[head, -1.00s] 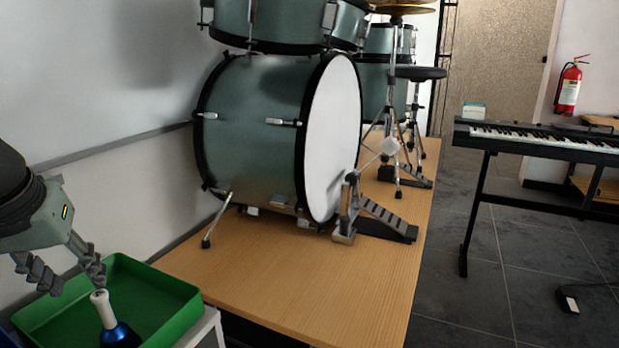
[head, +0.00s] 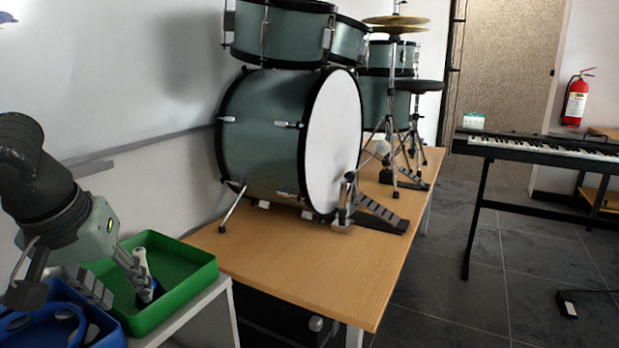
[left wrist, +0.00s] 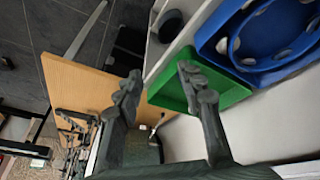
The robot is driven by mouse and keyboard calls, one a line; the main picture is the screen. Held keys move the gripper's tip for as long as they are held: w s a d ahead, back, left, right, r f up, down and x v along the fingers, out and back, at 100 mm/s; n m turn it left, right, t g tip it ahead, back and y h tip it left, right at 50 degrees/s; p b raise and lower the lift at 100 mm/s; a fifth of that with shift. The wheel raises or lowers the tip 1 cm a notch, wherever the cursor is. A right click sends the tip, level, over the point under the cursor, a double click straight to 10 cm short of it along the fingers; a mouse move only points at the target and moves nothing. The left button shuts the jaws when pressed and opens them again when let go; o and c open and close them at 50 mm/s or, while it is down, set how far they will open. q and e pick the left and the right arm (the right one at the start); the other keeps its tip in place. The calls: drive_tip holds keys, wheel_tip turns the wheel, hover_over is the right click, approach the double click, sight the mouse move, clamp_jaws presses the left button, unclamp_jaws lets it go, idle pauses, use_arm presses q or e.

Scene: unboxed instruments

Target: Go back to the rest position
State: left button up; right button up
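My left gripper (head: 122,290) hangs over the green tray (head: 205,274) at the lower left of the head view. Its two grey fingers are spread, and the left wrist view shows nothing between the fingertips (left wrist: 160,82). A bell with a white handle (head: 141,262) and a dark blue lower part is in the green tray, just behind one finger and partly covered by it. I cannot tell whether that finger touches it. The green tray also shows in the left wrist view (left wrist: 228,92). My right gripper is in neither view.
A blue tray (head: 108,333) stands beside the green one on a white table (head: 200,308). A green drum kit (head: 265,130) stands on a wooden table (head: 300,262) to the right. A keyboard (head: 545,150) and fire extinguisher (head: 576,100) are farther right.

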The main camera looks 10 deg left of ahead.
use_arm(q)
drive_tip(key=d+m+g+h, duration=0.1)
drive_tip(key=d+m+h, duration=0.6)
drive_tip(key=d, duration=1.9)
drive_tip(key=w+a+f+n+t+h, duration=0.1)
drive_tip(key=w+a+f+n+t, duration=0.1)
drive_tip(key=w+a+f+n, duration=0.55)
drive_tip(key=w+a+f+m+y, duration=0.15)
drive_tip(key=a+f, duration=0.25)
drive_tip(key=f, duration=0.4)
drive_tip(key=w+a+f+m+y, duration=0.15)
drive_tip(key=a+f, duration=0.25)
drive_tip(key=f, duration=0.4)
drive_tip(key=s+a+f+m+g+y, duration=0.1)
drive_tip(key=s+a+f+m+y, duration=0.25)
drive_tip(key=s+a+f, duration=0.65)
drive_tip(key=s+a+f+m+g+y, duration=0.1)
drive_tip(key=s+a+f+m+y, duration=0.35)
drive_tip(key=a+f, duration=0.85)
drive_tip(key=s+d+f+n+h, duration=0.1)
drive_tip(key=s+d+f, duration=0.1)
drive_tip(key=d, duration=0.6)
drive_tip(key=s+d+f+n+h, duration=0.1)
drive_tip(key=d+f, duration=0.3)
drive_tip(key=d, duration=0.5)
drive_tip(key=shift+s+d+n+h, duration=0.25)
drive_tip(key=shift+s+n+h, duration=0.05)
drive_tip(key=shift+s+n, duration=0.5)
